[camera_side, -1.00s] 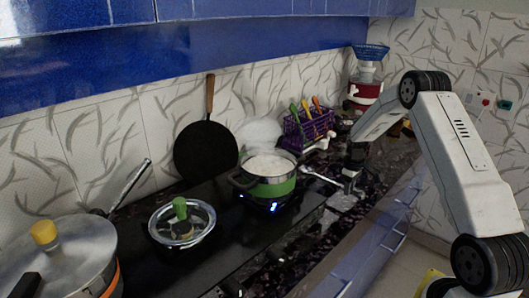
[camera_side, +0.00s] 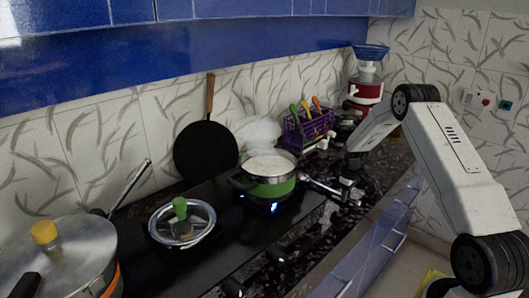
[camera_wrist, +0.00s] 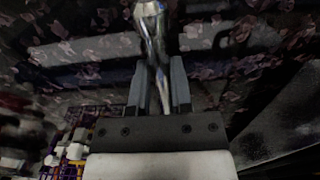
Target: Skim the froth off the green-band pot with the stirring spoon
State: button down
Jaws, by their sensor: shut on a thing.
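The green-band pot (camera_side: 272,188) stands on a dark cooktop with a blue-lit display, and pale froth (camera_side: 270,165) fills its top. My gripper (camera_side: 345,189) is to the right of the pot, low over the counter. It is shut on the stirring spoon (camera_side: 320,186), a shiny metal spoon that points left toward the pot's right side. In the wrist view the spoon (camera_wrist: 152,35) runs up from between the two fingers of my gripper (camera_wrist: 159,85). Whether the spoon touches the counter is unclear.
A glass lid with a green knob (camera_side: 180,228) lies left of the pot. A large lidded pan (camera_side: 70,262) is at front left. A black pan (camera_side: 205,152) leans on the wall. A purple rack (camera_side: 305,130) stands behind. The counter's front edge runs along the right.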

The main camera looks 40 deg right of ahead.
jog(key=shift+f, duration=0.2)
jog(key=c, duration=0.5)
grip_release()
jog(key=shift+c, duration=0.2)
jog(key=shift+a+r, duration=0.15)
jog(key=shift+r, duration=3.75)
